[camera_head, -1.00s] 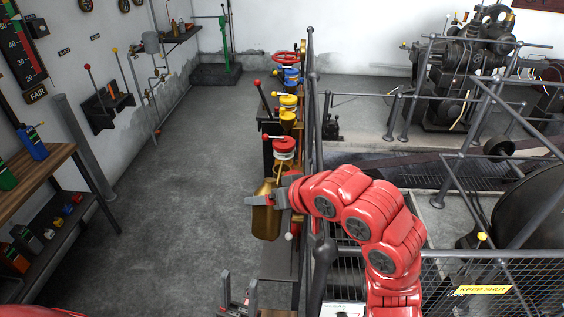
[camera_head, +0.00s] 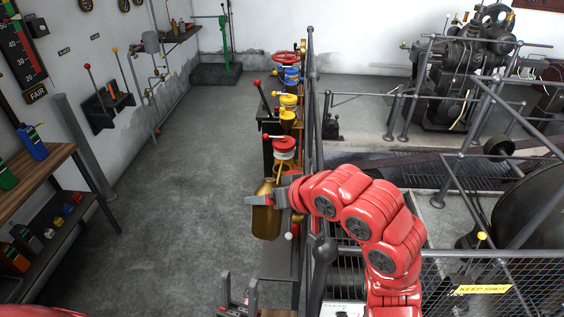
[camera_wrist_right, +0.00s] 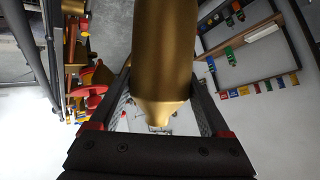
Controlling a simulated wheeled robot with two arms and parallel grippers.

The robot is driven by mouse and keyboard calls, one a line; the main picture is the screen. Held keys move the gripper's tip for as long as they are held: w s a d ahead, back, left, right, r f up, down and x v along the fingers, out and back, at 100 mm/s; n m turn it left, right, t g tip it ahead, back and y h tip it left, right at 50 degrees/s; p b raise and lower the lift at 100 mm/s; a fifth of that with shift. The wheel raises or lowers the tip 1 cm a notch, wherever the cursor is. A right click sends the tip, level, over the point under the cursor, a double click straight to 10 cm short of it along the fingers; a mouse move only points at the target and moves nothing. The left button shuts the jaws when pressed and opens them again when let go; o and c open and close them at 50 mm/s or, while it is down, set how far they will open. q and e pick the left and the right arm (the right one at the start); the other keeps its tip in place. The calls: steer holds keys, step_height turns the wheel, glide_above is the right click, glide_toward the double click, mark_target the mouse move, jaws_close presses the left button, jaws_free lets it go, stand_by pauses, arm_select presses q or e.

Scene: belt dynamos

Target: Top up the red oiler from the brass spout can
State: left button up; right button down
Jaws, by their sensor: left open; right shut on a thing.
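The brass spout can (camera_head: 266,221) is held in my right gripper (camera_head: 264,200), shut around its body beside the near end of the oiler row. The can appears tilted, its upper part toward the red oiler (camera_head: 284,146). A thin brass spout seems to run up close to that oiler; I cannot tell whether its tip is at the opening. In the right wrist view the can (camera_wrist_right: 165,50) fills the middle between the fingers. My left gripper (camera_head: 238,296) is open and empty at the bottom of the head view.
A yellow oiler (camera_head: 288,101) and a blue oiler (camera_head: 291,76) stand farther along the row, with a red handwheel (camera_head: 286,58) beyond. A dark railing (camera_head: 312,120) runs along the right. A wooden bench (camera_head: 30,185) stands at the left; the floor between is clear.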

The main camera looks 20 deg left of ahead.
steer(key=shift+r, duration=0.15)
steer(key=shift+r+g+p, duration=0.3)
steer(key=shift+r+p, duration=0.1)
steer(key=shift+p, duration=0.65)
stand_by(1.5)
steer(key=shift+w+r+m+g+p, duration=0.15)
steer(key=shift+r+m+g+p, duration=0.2)
steer(key=shift+p, duration=0.95)
steer(key=shift+r, duration=0.15)
stand_by(1.1)
steer(key=shift+h, duration=0.3)
